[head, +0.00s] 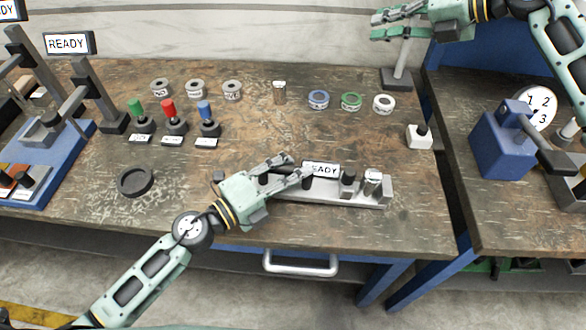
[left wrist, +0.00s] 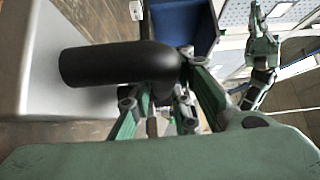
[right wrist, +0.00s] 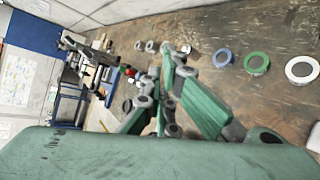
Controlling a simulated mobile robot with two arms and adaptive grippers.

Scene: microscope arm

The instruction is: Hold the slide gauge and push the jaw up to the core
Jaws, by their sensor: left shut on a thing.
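My left gripper (head: 297,168) is over the bar's left part and shut on a black post. In the left wrist view that black post (left wrist: 115,66) lies between the fingers, its grip partly hidden. My right gripper (head: 380,26) is open and empty, high above the back right of the bench.
Coloured rings, labelled spools and several coloured-knob stands stand along the back; the blue ring (head: 318,98) is one. A black round dish (head: 136,181) lies left of my left gripper. A white block (head: 420,136) stands at right. A gap separates the right bench with a blue device (head: 500,142).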

